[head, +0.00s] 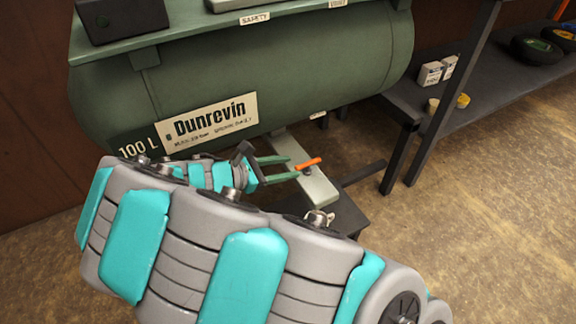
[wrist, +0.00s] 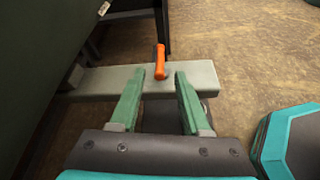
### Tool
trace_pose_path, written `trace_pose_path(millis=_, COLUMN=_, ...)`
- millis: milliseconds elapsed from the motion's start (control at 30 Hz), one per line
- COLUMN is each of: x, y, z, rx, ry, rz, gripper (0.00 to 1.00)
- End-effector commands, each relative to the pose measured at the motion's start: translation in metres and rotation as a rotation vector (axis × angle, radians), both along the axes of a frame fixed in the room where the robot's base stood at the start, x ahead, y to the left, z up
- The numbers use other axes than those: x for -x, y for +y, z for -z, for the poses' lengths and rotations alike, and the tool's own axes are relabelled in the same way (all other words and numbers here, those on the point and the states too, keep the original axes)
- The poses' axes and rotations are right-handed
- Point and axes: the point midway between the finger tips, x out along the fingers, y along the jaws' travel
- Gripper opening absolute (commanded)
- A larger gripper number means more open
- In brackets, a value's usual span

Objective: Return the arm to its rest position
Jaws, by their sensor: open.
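My gripper (head: 285,169) has two green fingers and is open. In the wrist view, the gripper (wrist: 166,80) points at an orange handle (wrist: 160,62) on a grey bar (wrist: 200,76). The orange handle lies ahead of the gap between the fingertips, and nothing shows between the fingers. In the head view, the orange handle (head: 308,163) is just right of the fingertips, on the light grey bar (head: 318,188) under the green tank. I cannot tell whether a fingertip touches it. My grey and teal arm stretches across the foreground and hides part of the floor.
A green tank (head: 290,70) marked "Dunrevin" and "100 L" stands close behind my gripper. A dark shelf (head: 490,100) at the right holds small white boxes (head: 430,74), yellow items and black wheels (head: 537,50). The brown floor (head: 470,220) at the right is clear.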

Motion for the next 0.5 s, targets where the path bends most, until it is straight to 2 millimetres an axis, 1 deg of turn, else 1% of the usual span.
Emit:
trace_pose_path(millis=267, x=0.0, y=0.0, z=0.0, rx=-0.001, ry=-0.001, rz=0.0, gripper=0.47)
trace_pose_path(millis=333, x=0.0, y=-0.004, z=-0.002, rx=-0.006, ry=-0.003, rz=0.011, gripper=0.47)
trace_pose_path(millis=367, x=0.0, y=-0.007, z=-0.004, rx=-0.012, ry=-0.005, rz=0.022, gripper=0.47)
trace_pose_path(millis=433, x=0.0, y=-0.022, z=-0.011, rx=-0.04, ry=-0.017, rz=0.071, gripper=0.47)
trace_pose_path(millis=467, x=0.001, y=-0.032, z=-0.016, rx=-0.058, ry=-0.023, rz=0.102, gripper=0.47)
trace_pose_path(millis=500, x=0.002, y=-0.047, z=-0.024, rx=-0.086, ry=-0.035, rz=0.151, gripper=0.47)
